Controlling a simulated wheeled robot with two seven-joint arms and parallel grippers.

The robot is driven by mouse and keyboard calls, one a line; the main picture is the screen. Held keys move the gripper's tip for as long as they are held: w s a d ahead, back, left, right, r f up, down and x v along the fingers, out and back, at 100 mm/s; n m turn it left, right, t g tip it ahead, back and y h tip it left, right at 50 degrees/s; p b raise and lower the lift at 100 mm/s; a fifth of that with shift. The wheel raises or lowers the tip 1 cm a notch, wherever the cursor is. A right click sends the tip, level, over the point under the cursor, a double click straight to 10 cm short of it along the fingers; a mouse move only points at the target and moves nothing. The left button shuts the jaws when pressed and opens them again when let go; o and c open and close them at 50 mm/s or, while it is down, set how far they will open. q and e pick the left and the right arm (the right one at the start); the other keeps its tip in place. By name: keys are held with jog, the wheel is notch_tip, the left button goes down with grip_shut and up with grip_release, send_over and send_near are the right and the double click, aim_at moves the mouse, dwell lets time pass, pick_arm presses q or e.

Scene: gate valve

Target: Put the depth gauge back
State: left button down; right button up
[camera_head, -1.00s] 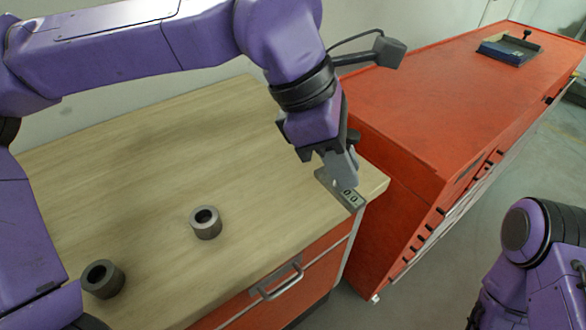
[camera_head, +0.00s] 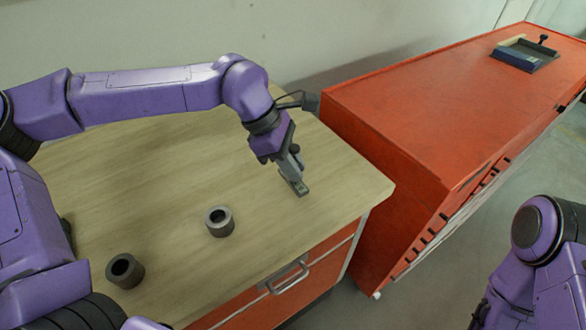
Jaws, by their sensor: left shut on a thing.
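The depth gauge (camera_head: 299,187) is a small grey body with a little display. My left gripper (camera_head: 291,170) is shut on it, pointing down over the right part of the wooden bench top (camera_head: 165,165). The gauge is close to the wood; I cannot tell whether it touches. The fingers hide its upper part. My right arm shows at the right edge, but its gripper is out of view.
Two grey hollow cylinders, one mid-bench (camera_head: 219,222) and one at the front left (camera_head: 124,270), stand on the wood. A red cabinet (camera_head: 420,110) stands to the right, with a blue tray (camera_head: 527,57) holding small items at its far end. A drawer handle (camera_head: 287,277) juts from the bench front.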

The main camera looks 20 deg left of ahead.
pick_arm(q)
notch_tip(320, 180, down, 2)
jog(key=shift+f, duration=0.2)
jog(key=shift+d, duration=0.1)
jog(key=c, duration=1.1)
grip_release()
jog(key=shift+f, duration=0.15)
jog(key=shift+r, duration=0.25)
jog(key=v, duration=1.2)
jog(key=shift+b, duration=0.4)
jog(key=shift+f, duration=0.1)
